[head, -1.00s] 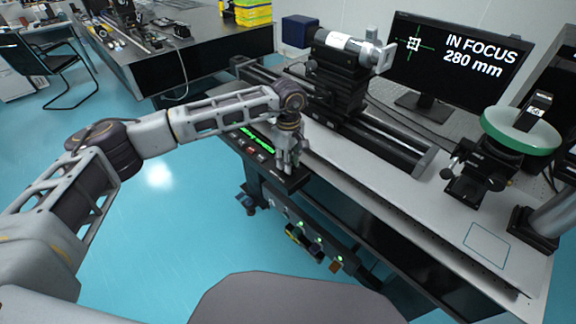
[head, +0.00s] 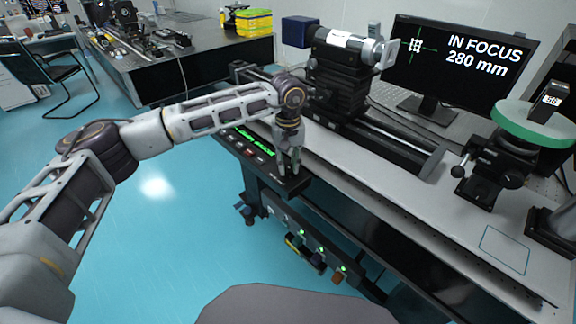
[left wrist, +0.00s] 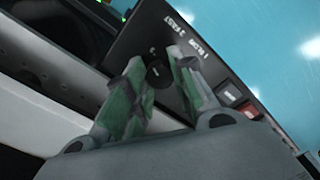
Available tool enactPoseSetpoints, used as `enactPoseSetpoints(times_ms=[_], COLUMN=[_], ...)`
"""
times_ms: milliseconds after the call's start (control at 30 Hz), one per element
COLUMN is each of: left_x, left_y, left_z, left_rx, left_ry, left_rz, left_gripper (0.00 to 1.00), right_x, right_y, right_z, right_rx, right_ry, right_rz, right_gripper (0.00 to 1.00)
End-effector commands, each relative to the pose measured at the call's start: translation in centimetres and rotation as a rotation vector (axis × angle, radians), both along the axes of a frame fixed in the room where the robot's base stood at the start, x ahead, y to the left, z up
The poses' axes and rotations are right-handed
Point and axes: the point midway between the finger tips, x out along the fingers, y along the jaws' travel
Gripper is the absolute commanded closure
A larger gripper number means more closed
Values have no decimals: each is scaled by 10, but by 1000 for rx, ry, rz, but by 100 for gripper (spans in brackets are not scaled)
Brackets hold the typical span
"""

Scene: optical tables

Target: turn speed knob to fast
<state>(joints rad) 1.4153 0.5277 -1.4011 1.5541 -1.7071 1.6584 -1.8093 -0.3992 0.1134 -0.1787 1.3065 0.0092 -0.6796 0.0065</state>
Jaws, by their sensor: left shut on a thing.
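My left gripper (head: 288,174) points down over the right end of the black control panel (head: 232,143). In the left wrist view its two green-padded fingers (left wrist: 160,72) stand on either side of a small dark round speed knob (left wrist: 157,75) and are shut on it. The fingers partly hide the knob, and I cannot tell where its pointer stands. White lettering (left wrist: 190,38) beside the knob appears to include a "fast" mark. The panel's green display (head: 256,140) is lit, but its text is too small to read. My right gripper is not in view.
Behind the panel stand a lens assembly on a rail (head: 340,75) and a monitor (head: 460,65) reading "IN FOCUS 280 mm". A green disc (head: 530,122) on a mount stands at the right.

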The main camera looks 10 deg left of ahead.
Motion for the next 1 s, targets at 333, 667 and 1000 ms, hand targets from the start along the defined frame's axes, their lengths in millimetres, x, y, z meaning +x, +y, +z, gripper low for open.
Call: enactPoseSetpoints(times_ms=[333,667,1000], left_x=[0,0,0], left_y=[0,0,0], left_z=[1,1,1], left_rx=[-1,-1,-1], left_ry=[-3,-1,0], left_rz=[-130,-152,-151], left_gripper=[99,99,55], right_x=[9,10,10], right_y=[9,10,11], right_z=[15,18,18], right_rx=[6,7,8], right_ry=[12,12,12], right_rz=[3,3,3], right_gripper=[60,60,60])
